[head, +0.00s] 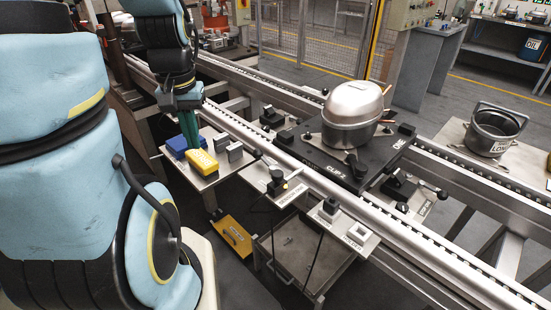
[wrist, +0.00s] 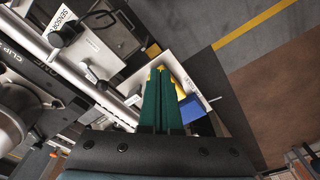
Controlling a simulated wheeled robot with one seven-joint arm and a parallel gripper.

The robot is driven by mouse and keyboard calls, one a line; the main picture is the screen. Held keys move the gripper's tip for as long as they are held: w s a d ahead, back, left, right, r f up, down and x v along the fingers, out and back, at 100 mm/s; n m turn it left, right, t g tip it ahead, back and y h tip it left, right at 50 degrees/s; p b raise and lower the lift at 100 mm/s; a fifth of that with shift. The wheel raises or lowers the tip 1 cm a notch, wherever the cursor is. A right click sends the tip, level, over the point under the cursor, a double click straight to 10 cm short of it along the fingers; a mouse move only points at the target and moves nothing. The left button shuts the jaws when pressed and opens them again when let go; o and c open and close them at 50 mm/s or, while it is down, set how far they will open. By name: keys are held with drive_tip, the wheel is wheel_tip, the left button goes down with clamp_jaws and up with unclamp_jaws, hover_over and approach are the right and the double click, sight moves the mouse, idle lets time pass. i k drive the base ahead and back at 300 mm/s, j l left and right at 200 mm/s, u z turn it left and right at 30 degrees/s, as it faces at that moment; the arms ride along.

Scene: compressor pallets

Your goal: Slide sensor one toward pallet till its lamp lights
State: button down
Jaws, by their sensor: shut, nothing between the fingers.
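My gripper (head: 192,143) hangs over a small side tray left of the conveyor, its two green fingers pointing down and closed together. In the wrist view the fingers (wrist: 160,85) are side by side with nothing between them. The dark pallet (head: 345,172) sits on the conveyor and carries a silver compressor (head: 352,108). I cannot tell a lit lamp.
The side tray (head: 206,181) holds a blue box (head: 178,146), a yellow box (head: 202,162) and grey blocks (head: 235,152). A yellow case (head: 234,236) lies lower down. A pot-like vessel (head: 494,130) stands on a table at right. Conveyor rails (head: 420,254) run diagonally.

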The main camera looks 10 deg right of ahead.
sight(278, 185)
drive_tip(key=i+j, duration=0.2)
drive_tip(key=j, duration=0.15)
drive_tip(key=i+j, duration=0.15)
drive_tip(key=j, duration=0.2)
drive_tip(key=i+j, duration=0.2)
drive_tip(key=j, duration=0.15)
drive_tip(key=i+j+z, duration=0.1)
drive_tip(key=j, duration=0.25)
drive_tip(key=j+z, duration=0.1)
drive_tip(key=z, duration=0.25)
drive_tip(key=i+j+z, duration=0.1)
drive_tip(key=z, duration=0.3)
drive_tip(key=j+z, duration=0.2)
drive_tip(key=z, duration=0.15)
